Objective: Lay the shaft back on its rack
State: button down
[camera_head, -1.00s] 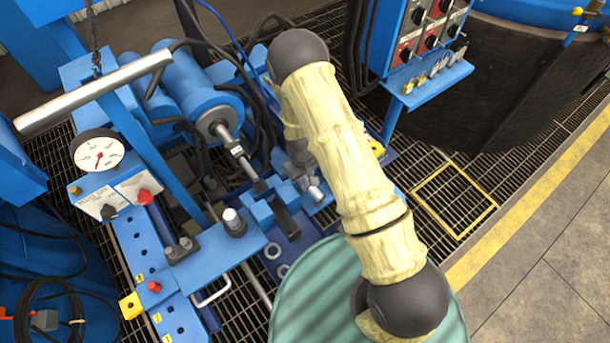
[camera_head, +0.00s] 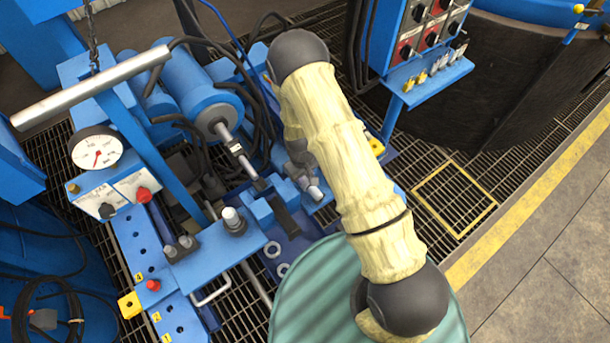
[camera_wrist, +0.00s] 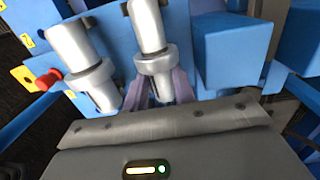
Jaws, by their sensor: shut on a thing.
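A steel shaft with a thicker collar (camera_wrist: 152,30) is in the middle of the wrist view. The fingers of my gripper (camera_wrist: 162,88) are shut on it, just below the collar. A similar steel piece with a collar (camera_wrist: 68,48) stands beside it on the left, apart from the fingers. In the head view my gripper is mostly hidden behind my pale-sleeved arm. A silver end (camera_head: 315,191) shows beside the arm, apparently the held shaft. I cannot tell which part is the rack, or whether the shaft touches it.
Blue blocks (camera_wrist: 236,50) stand close to the right of the shaft in the wrist view. A steel bar (camera_head: 95,88) hangs from a chain at upper left. A blue cylinder with a rod (camera_head: 200,95), a gauge (camera_head: 97,148) and a control box (camera_head: 425,40) surround the work area.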

jog(key=c, duration=1.1)
grip_release()
jog(key=shift+o, duration=0.2)
notch_tip(320, 180, up, 18)
jog(key=a, duration=0.1)
jog(key=shift+f, duration=0.25)
jog(key=shift+s+a, duration=0.1)
jog(key=shift+a, duration=0.05)
